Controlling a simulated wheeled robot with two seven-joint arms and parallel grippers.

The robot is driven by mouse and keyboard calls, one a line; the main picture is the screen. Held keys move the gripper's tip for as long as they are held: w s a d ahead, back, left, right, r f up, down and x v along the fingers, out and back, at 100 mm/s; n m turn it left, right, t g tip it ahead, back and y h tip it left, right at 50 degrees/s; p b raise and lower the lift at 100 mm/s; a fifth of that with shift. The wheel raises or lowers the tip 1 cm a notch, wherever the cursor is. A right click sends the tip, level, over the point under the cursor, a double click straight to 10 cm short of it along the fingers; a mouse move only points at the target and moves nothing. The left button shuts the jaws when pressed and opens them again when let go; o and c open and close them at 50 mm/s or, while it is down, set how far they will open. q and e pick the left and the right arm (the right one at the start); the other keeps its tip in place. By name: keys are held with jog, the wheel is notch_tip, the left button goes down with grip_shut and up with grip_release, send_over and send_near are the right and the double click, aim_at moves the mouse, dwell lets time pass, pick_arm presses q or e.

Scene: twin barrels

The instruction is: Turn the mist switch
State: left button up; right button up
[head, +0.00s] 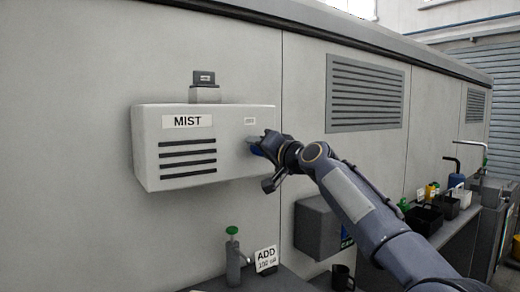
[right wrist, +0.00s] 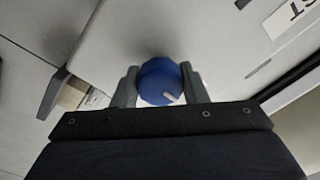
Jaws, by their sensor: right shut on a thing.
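The mist box (head: 190,118) is a pale wall unit with a MIST label and dark slots. The mist switch is a round blue knob on its front, at the right end; in the head view only a bit of blue (head: 256,151) shows beside the gripper. In the right wrist view the blue knob (right wrist: 160,82) with a pale mark sits between the two grey fingers. My right gripper (head: 262,146) is shut on the knob, and its fingers (right wrist: 160,88) touch both sides. My left gripper is not in view.
A small grey unit (head: 205,92) stands on top of the box. Below are a green-topped bottle (head: 232,250), an ADD sign (head: 266,259) and a dark grey wall box (head: 318,228). A bench with black bins (head: 424,219) runs along the right.

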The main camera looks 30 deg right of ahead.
jog(key=shift+f, duration=0.1)
jog(key=o, duration=1)
jog(key=shift+c, duration=0.2)
jog(key=s+b, duration=0.2)
jog(key=s, duration=0.5)
jog(key=shift+s+d, duration=0.3)
jog(key=shift+s, duration=0.1)
jog(key=shift+f, duration=0.1)
